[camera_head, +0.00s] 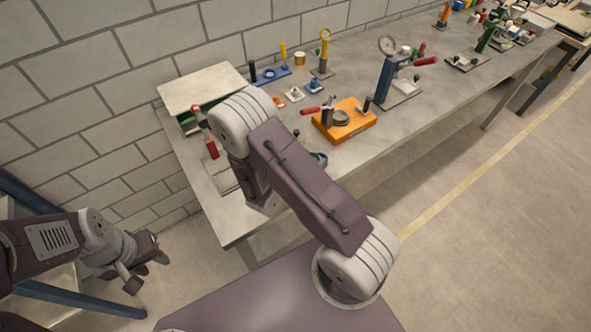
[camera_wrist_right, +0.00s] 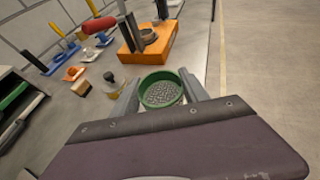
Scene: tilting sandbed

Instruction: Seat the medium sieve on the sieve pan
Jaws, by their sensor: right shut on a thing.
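A round green sieve (camera_wrist_right: 161,92) with a grey mesh floor sits between the two fingers of my right gripper (camera_wrist_right: 160,96) in the right wrist view. The gripper is shut on it by its rim. In the head view my own right arm hides that gripper, and a small bit of green rim (camera_head: 319,158) shows past the arm. I cannot make out the sieve pan for certain, nor whether anything lies under the sieve. My left gripper (camera_head: 147,273) is empty, away from the bench at the lower left, with its fingers apart.
An orange block (camera_head: 356,128) with a grey ring and red-handled tool stands beyond the sieve. A small brass-coloured piece with a dark knob (camera_wrist_right: 113,82) is left of the sieve. A box with a pale lid (camera_head: 203,88) stands against the wall. The bench's front edge is close.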

